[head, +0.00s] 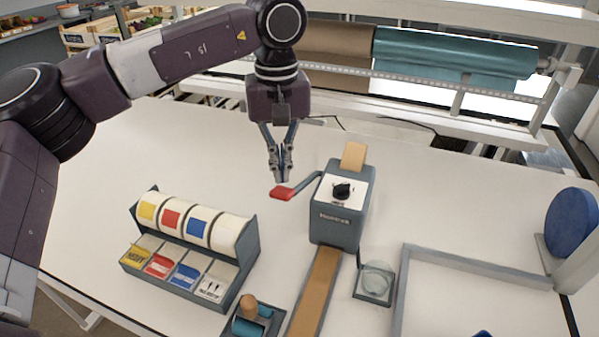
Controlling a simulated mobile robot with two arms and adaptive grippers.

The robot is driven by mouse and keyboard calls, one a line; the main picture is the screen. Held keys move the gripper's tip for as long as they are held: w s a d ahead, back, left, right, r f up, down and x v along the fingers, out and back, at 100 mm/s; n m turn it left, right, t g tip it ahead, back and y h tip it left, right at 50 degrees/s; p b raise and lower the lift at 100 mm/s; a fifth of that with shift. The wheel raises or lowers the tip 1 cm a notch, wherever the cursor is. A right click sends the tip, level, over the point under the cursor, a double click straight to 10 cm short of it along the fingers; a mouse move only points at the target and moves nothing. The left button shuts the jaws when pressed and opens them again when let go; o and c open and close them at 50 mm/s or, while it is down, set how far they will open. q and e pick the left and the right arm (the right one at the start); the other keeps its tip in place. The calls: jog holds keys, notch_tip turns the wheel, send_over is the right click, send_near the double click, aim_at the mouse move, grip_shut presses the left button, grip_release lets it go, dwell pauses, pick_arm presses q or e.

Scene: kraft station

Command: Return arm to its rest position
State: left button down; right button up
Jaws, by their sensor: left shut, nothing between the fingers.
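My left gripper (281,178) comes in from the left on its dark purple arm. It is shut and empty, pointing down just above and behind the red handle (284,192) of a crank. The crank belongs to a grey tape dispenser (337,223) with a white top and a black knob. I cannot tell whether the fingertips touch the handle. A brown paper tape (316,290) runs out of the dispenser's front toward the near edge. My right gripper is out of view.
A label rack (250,247) with several coloured rolls stands at left. A small glass dish (376,281) sits right of the tape. A grey frame (480,262) and a blue disc (571,222) are at right. Brown and teal paper rolls (455,52) hang behind. The left-back table is clear.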

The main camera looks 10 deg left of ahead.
pick_arm(q)
jog(key=shift+r+p, duration=0.4)
jog(key=shift+r, duration=0.5)
